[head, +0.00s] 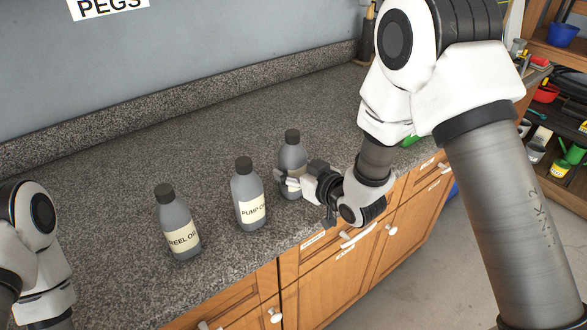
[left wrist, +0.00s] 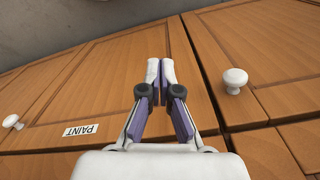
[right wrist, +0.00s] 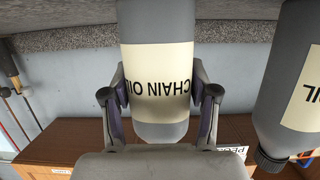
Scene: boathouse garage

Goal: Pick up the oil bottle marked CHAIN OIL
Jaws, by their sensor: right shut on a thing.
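The CHAIN OIL bottle (head: 292,152) is grey with a dark cap and stands upright at the counter's front part, rightmost of three similar bottles. Its cream label reads CHAIN OIL, upside down, in the right wrist view (right wrist: 157,55). My right gripper (head: 288,183) is shut on this bottle, with one finger on each side at label height (right wrist: 160,88). The gripper covers part of the label in the head view. I cannot tell whether the base touches the counter. My left gripper (left wrist: 160,72) is shut and empty in front of the cabinet doors; its fingertips meet.
The PUMP OIL bottle (head: 248,190) stands close left of the held bottle, and the REEL OIL bottle (head: 178,225) stands farther left. The granite counter (head: 110,190) is clear behind them. Wooden cabinets (head: 320,290) with white knobs are below. Shelves (head: 560,120) stand at right.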

